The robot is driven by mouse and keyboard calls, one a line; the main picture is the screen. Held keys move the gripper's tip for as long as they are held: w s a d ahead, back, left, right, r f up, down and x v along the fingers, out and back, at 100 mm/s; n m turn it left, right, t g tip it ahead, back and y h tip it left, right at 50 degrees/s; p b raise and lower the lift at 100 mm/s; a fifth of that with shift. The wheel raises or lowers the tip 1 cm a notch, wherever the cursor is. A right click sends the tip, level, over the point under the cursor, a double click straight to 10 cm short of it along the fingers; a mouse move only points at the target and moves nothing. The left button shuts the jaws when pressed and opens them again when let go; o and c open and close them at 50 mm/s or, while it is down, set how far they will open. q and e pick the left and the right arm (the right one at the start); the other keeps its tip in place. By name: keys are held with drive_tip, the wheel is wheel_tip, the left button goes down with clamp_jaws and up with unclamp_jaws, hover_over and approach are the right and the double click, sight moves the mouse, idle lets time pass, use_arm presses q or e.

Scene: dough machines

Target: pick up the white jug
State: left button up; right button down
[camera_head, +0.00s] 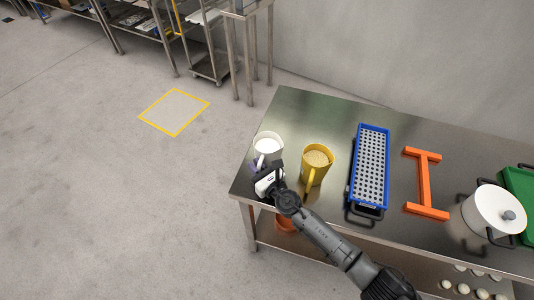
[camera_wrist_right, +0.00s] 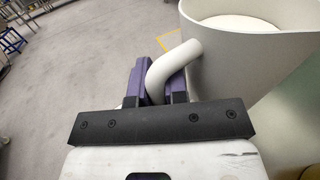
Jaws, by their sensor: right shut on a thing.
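The white jug (camera_head: 268,145) stands at the left end of the steel table in the head view, with pale contents showing at its top. In the right wrist view the jug (camera_wrist_right: 262,55) fills the upper right, and its curved handle (camera_wrist_right: 172,68) comes down between the purple fingers. My right gripper (camera_head: 258,169) is at the jug's near side, shut on the handle; it also shows in the right wrist view (camera_wrist_right: 158,85). The jug looks upright. I cannot tell whether its base touches the table. My left gripper is not in view.
A yellow jug (camera_head: 316,163) with grainy contents stands close to the right. Beyond it are a blue perforated tray (camera_head: 371,155), an orange H-shaped piece (camera_head: 425,184) and a white lidded pot (camera_head: 493,212). The steel table's (camera_head: 290,110) left edge is near the white jug.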

idle(0.6)
wheel_tip(320, 180, up, 10)
drive_tip(key=p, duration=0.8)
drive_tip(key=shift+p, duration=0.3)
